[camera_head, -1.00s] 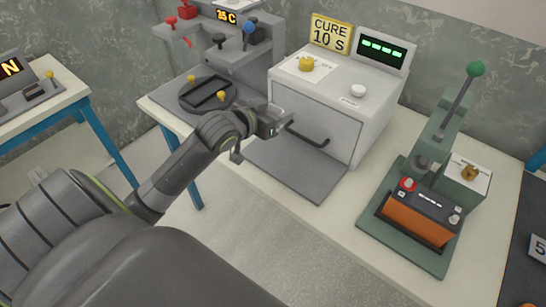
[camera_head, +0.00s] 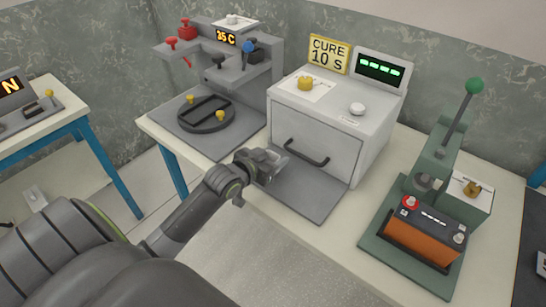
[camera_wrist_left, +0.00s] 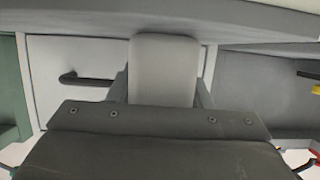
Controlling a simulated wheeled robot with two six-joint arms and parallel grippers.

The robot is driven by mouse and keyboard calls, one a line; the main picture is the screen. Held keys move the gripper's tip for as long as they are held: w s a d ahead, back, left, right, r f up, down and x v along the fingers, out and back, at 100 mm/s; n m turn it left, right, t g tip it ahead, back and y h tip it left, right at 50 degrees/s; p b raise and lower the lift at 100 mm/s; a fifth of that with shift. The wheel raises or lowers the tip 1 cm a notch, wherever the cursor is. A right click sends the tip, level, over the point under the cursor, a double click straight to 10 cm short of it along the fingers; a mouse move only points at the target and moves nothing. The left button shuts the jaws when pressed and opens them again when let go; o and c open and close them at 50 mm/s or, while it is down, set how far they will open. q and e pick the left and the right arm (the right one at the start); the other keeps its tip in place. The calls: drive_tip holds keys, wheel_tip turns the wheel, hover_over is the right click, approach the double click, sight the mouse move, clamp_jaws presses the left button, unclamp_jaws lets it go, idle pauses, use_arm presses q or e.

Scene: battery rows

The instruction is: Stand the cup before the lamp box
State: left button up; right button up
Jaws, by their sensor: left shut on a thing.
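The lamp box appears to be the white cabinet (camera_head: 315,145) with a black-handled front, a yellow "CURE 10 S" sign and a green-lit display. A flat grey plate (camera_head: 310,190) lies on the table before it. My left gripper (camera_head: 268,164) is over the left front part of this plate. In the left wrist view it is shut on a smooth, pale grey thing (camera_wrist_left: 164,70), seemingly the cup, with a finger on each side. Only one face of that thing shows; its height above the plate is hard to tell. My right gripper is not in view.
A grey station with a round slotted disc (camera_head: 205,113) and yellow knobs stands left of the cabinet. At right is a green lever press (camera_head: 437,165) with an orange and black battery (camera_head: 425,232). The table front between them is clear.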

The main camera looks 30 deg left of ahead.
use_arm(q)
drive_tip(key=shift+f, duration=0.15)
drive_tip(key=o, duration=1)
drive_tip(key=shift+o, duration=0.2)
drive_tip(key=shift+r, duration=0.2)
drive_tip(key=p+v, duration=0.1)
drive_tip(key=v, duration=1.1)
drive_tip(key=shift+f, duration=0.1)
